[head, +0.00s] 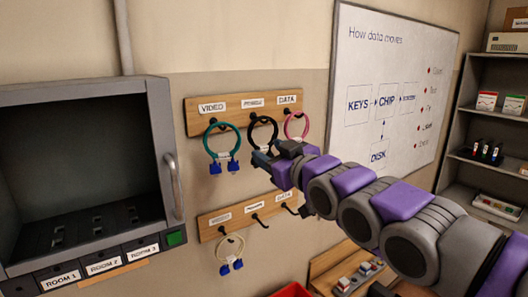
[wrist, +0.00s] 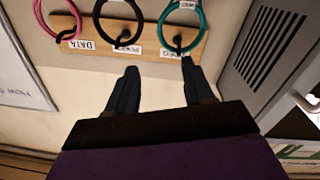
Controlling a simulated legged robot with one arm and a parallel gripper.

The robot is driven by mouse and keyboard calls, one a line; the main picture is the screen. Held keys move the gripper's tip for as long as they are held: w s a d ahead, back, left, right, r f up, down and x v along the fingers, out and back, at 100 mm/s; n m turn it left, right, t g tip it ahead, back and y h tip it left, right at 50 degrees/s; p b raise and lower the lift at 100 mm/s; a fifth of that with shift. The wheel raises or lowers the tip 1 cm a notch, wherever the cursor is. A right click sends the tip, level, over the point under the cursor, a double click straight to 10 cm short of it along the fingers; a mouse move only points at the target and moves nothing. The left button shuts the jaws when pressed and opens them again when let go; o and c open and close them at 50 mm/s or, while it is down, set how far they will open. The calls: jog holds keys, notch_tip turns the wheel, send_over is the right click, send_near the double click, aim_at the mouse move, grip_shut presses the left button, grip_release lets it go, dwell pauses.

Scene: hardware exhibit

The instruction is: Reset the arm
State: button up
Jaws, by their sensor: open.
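My arm reaches in from the lower right of the head view. My gripper (head: 272,157) is in front of the wall, just below the black cable loop (head: 263,119) on the upper rack. In the wrist view, which looks upside down, my gripper (wrist: 160,82) has its two dark fingers apart with nothing between them. One fingertip overlaps the lower end of the teal loop (wrist: 201,22) in the picture; I cannot tell whether they touch. The lower end of the black loop is partly hidden by my gripper in the head view.
The upper rack (head: 195,117) also holds a teal loop (head: 208,145) and a pink loop (head: 306,124). A cream loop (head: 219,247) hangs on the lower rack (head: 205,229). A grey cabinet (head: 160,120) stands left, a whiteboard (head: 400,50) and shelves (head: 490,58) right.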

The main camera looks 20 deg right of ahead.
jog(key=s+a+f+m+g+h+b, duration=0.1)
jog(key=s+a+f+g+b, duration=0.2)
jog(key=f, duration=0.7)
jog(key=s+f+g+h+b, duration=0.1)
jog(key=s+f+g+b, duration=0.3)
jog(key=f, duration=0.6)
jog(key=s+a+f+m+g+h+b, duration=0.1)
jog(key=s+a+f+g+b, duration=0.1)
jog(key=s+f, duration=0.6)
jog(key=s+f+m+g+h+b, duration=0.1)
jog(key=s+f+m+g+b, duration=0.3)
jog(key=s+f, duration=1.8)
jog(key=f+g+b, duration=0.1)
jog(key=g+b, duration=0.3)
jog(key=g, duration=0.2)
jog(key=shift+s+d+h, duration=0.2)
jog(key=shift+s+h, duration=0.05)
jog(key=shift+h, duration=0.05)
